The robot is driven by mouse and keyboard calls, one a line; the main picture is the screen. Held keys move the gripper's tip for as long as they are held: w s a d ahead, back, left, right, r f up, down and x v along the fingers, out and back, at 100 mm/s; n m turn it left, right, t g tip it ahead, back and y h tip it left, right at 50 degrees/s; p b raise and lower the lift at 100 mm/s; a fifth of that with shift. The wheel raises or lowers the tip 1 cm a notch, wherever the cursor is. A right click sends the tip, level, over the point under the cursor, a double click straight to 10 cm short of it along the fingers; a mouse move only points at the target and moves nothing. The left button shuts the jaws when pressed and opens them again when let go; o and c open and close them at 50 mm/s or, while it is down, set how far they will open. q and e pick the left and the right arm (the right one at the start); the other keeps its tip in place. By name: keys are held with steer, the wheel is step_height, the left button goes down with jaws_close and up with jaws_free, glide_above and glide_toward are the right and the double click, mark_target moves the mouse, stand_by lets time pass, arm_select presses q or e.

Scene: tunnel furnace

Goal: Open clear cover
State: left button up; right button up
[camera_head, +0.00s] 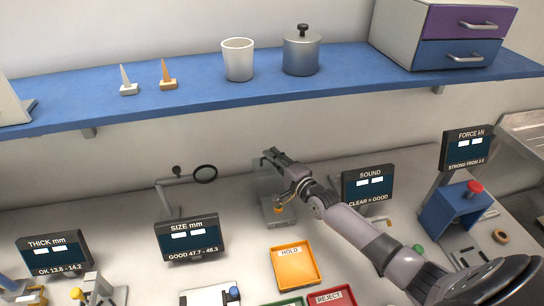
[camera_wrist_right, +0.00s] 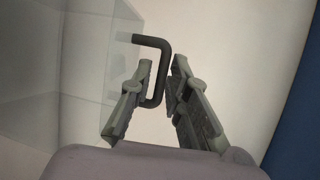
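The clear cover (camera_head: 266,180) is a see-through box at the back middle of the bench, partly hidden by my right gripper. In the right wrist view the clear cover (camera_wrist_right: 95,60) fills the left side, and its dark bent handle (camera_wrist_right: 152,41) sticks out to the right. My right gripper (camera_head: 270,155) is at the top of the cover. In the wrist view my right gripper (camera_wrist_right: 163,65) has its fingers apart, with the handle's upright part between them. A gap shows beside the handle, so it does not look clamped. My left gripper is out of view.
A blue shelf (camera_head: 200,106) runs above the bench, close over the gripper. An orange HOLD tray (camera_head: 295,267) and red REJECT tray (camera_head: 330,297) lie in front.

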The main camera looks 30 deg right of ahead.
steer(key=shift+w, duration=0.4)
jaws_close()
stand_by(0.5)
